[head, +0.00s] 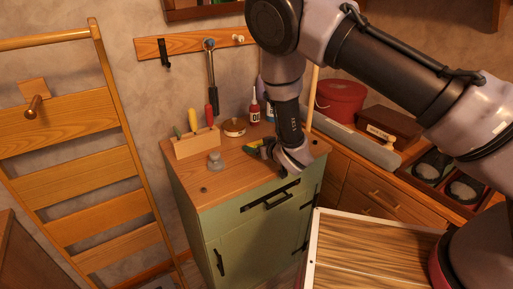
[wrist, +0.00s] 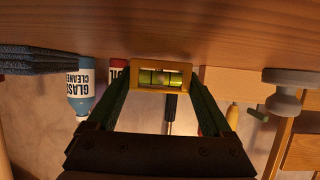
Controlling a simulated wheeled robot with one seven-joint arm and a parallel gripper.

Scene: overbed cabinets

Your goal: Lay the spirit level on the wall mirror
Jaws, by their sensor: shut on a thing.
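The spirit level is a small yellow block with a green vial (wrist: 160,77), seen in the middle of the wrist view. My gripper (wrist: 161,82) is shut on it, with one dark green finger at each side. In the head view my gripper (head: 253,147) is low over the wooden top of the green cabinet (head: 235,165), near its right side. The level is small and partly hidden there, and I cannot tell whether it touches the top. I cannot make out the wall mirror with certainty; a white-framed panel with a wood-grain face (head: 375,250) is at the lower right.
A glass cleaner bottle (wrist: 82,92) stands nearby. The top's front left is clear.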

